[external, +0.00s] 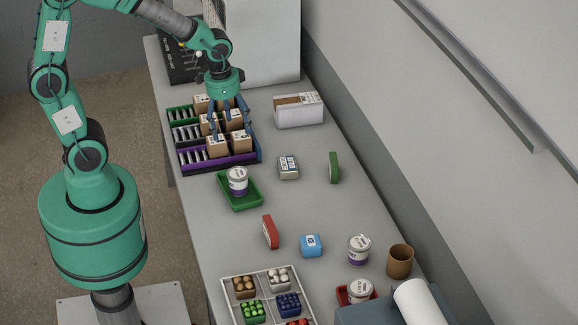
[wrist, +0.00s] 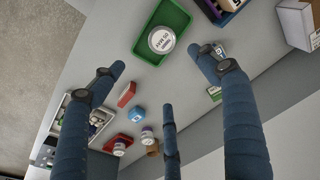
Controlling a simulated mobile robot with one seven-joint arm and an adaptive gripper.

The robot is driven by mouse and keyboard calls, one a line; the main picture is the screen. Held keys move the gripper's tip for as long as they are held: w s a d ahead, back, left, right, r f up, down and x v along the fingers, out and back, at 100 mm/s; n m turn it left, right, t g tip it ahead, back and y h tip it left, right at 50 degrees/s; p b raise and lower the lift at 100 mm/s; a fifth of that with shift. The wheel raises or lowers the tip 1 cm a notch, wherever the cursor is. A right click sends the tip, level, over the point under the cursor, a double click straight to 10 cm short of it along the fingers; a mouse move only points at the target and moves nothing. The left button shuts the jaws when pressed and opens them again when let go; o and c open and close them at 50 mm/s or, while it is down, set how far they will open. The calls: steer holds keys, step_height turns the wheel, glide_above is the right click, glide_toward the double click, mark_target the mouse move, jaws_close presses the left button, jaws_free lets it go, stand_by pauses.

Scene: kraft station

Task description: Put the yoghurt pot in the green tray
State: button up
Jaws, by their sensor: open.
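A white yoghurt pot with a purple band (external: 238,179) stands upright in the green tray (external: 250,201). In the wrist view the pot's lid (wrist: 161,39) shows inside the green tray (wrist: 181,14). Two similar pots stand farther down the table, one bare on the surface (external: 359,249) and one in a red tray (external: 359,290). My gripper (external: 229,118) is open and away from the pot, over the cardboard boxes in the divided rack. Its spread fingers (wrist: 160,76) hold nothing in the wrist view.
The rack (external: 218,164) has green and purple rows with small boxes. A white-sided carton (external: 298,111) stands to its right. A tin (external: 288,167), green block (external: 334,168), red block (external: 270,232), blue item (external: 311,245) and brown cup (external: 400,261) are scattered with free table between.

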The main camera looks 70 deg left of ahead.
steer(key=s+d+r+t, duration=0.2)
steer(key=s+r, duration=0.5)
steer(key=r, duration=0.2)
steer(key=s+d+r+n+t, duration=0.1)
steer(key=s+r+t, duration=0.1)
steer(key=s+r, duration=0.6)
steer(key=shift+s+d+r, duration=0.2)
steer(key=shift+d+r, duration=0.15)
steer(key=shift+r, duration=0.35)
step_height(320, 180, down, 4)
steer(key=b, duration=0.3)
steer(key=shift+r+b, duration=0.2)
steer(key=shift+b, duration=0.15)
